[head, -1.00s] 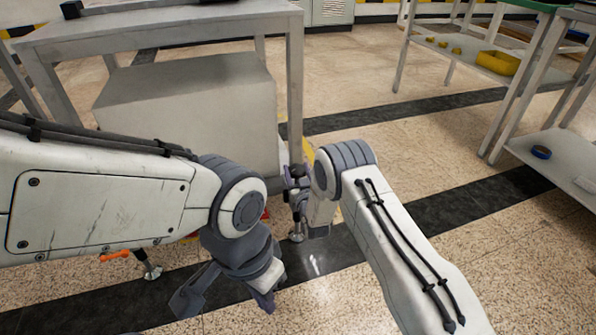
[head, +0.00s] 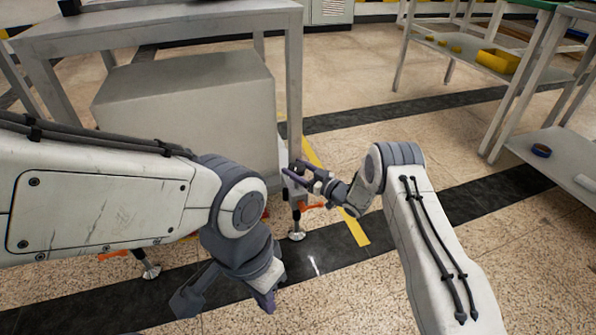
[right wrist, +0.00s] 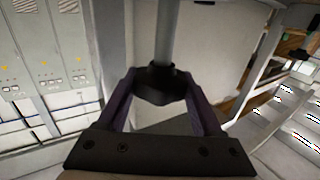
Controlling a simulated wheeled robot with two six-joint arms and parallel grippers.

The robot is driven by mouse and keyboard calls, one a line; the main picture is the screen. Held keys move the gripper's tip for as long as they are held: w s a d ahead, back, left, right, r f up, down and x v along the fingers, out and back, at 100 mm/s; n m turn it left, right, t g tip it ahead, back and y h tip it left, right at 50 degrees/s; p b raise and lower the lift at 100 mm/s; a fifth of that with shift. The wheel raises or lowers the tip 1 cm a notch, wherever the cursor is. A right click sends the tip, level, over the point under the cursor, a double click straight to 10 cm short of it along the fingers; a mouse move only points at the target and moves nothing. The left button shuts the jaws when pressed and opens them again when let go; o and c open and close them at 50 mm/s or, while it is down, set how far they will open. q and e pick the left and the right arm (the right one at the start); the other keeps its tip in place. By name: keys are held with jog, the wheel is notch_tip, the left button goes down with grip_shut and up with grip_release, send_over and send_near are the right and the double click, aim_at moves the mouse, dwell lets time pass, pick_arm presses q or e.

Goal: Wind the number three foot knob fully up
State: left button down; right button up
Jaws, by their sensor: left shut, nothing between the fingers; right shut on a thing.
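The foot knob is a dark collar (right wrist: 160,84) on a grey rod in the right wrist view. It sits between the two purple fingers of my right gripper (right wrist: 165,100), which is shut on it. In the head view my right gripper (head: 293,174) reaches from the right to the lower end of the bench's near right leg. A round metal foot (head: 296,236) stands on the floor below it. No number on the knob is readable. My left gripper (head: 226,300) is shut and empty, low over the floor, away from the leg.
The grey bench (head: 160,28) stands above a large grey box (head: 190,108). An orange part (head: 312,206) sticks out beside the near right leg. Another foot (head: 150,270) shows at left. Racks (head: 520,60) stand at right, with open floor between.

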jog(key=n+g, duration=0.1)
jog(key=g+y+b, duration=0.1)
jog(key=n+g+y+b, duration=0.1)
jog(key=shift+w+d+f+n, duration=0.15)
jog(key=shift+d+f+n, duration=0.05)
jog(key=shift+d+n, duration=0.1)
jog(key=shift+r+n+g+y+b, duration=0.1)
jog(key=shift+n+g+y+b, duration=0.35)
jog(key=shift+g+b, duration=0.25)
jog(key=shift+r, duration=0.1)
jog(key=o, duration=1.2)
jog(key=shift+o, duration=0.8)
jog(key=shift+a, duration=0.15)
